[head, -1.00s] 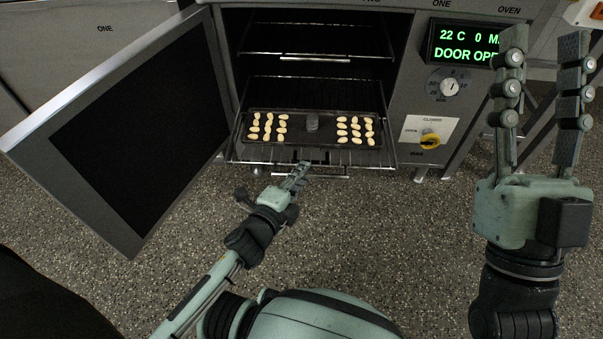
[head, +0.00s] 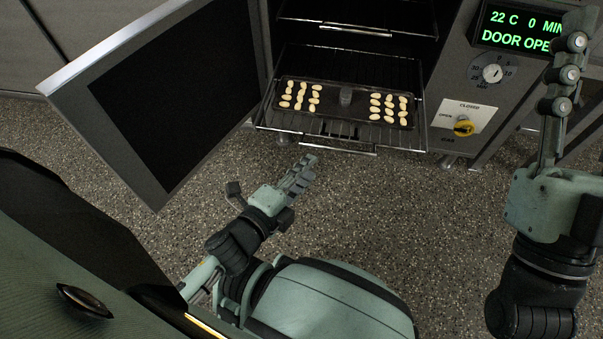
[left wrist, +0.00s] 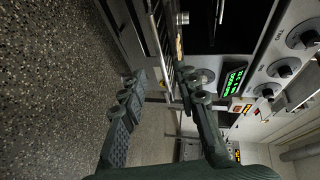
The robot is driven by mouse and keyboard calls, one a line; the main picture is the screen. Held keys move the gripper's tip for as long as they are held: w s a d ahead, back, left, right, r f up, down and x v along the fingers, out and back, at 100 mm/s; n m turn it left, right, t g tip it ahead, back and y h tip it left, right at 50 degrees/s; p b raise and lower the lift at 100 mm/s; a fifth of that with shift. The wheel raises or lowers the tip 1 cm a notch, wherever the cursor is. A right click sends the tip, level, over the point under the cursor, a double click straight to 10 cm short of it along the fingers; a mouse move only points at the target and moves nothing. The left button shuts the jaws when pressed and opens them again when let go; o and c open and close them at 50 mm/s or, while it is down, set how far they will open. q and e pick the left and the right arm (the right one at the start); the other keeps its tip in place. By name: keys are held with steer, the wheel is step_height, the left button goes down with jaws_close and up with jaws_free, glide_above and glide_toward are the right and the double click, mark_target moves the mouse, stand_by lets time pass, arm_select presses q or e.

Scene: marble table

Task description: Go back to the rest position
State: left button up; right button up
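My left gripper (head: 304,168) is over the speckled floor in front of the open oven, just below the pulled-out rack. It is empty. In the left wrist view its two fingers (left wrist: 161,80) stand apart with nothing between them. My right gripper (head: 580,90) is raised at the right edge of the head view, with its fingers pointing up and partly cut off by the frame. Nothing shows in it. A dark baking tray (head: 346,119) with two groups of pale pieces lies on the wire rack (head: 300,130), clear of both grippers.
The oven door (head: 155,100) stands wide open on the left. The floor (head: 400,210) in front is free.

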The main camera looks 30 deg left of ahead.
arm_select(q)
steer(key=shift+v, duration=0.75)
